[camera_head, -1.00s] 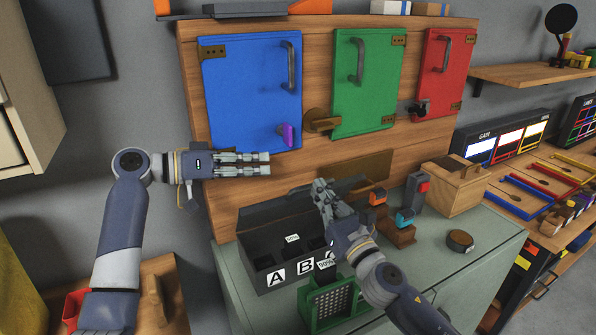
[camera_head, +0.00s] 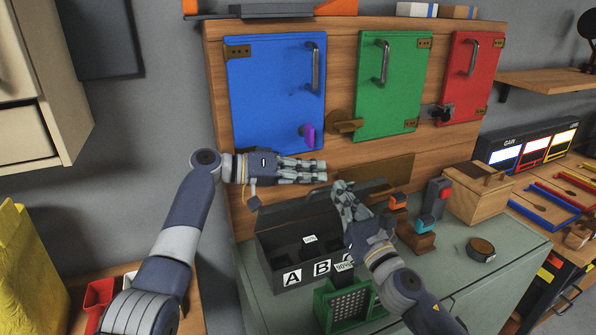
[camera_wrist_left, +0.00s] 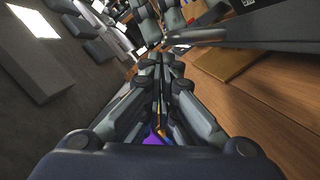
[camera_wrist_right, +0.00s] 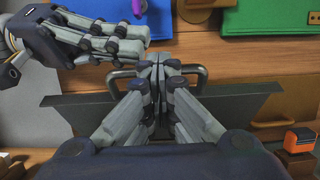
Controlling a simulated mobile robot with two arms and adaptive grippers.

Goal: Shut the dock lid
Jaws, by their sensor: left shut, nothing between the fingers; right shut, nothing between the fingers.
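The dock is a black box (camera_head: 268,262) with white A and B labels on its front, on the grey-green cabinet. Its dark lid (camera_head: 295,213) stands open at the back; in the right wrist view the lid (camera_wrist_right: 80,115) is a wide panel with a bar handle (camera_wrist_right: 199,74). My right gripper (camera_head: 342,186) is shut and empty at the lid; its fingers hide the handle's middle, and I cannot tell if they touch it. My left gripper (camera_head: 324,170) is shut and empty, above the lid, just left of the right fingertips.
Behind is a wooden panel with blue (camera_head: 275,95), green (camera_head: 388,85) and red (camera_head: 468,80) doors. A green crate (camera_head: 350,306) stands in front of the dock. Small orange and blue devices (camera_head: 425,224) and a wooden box (camera_head: 478,195) stand to the right.

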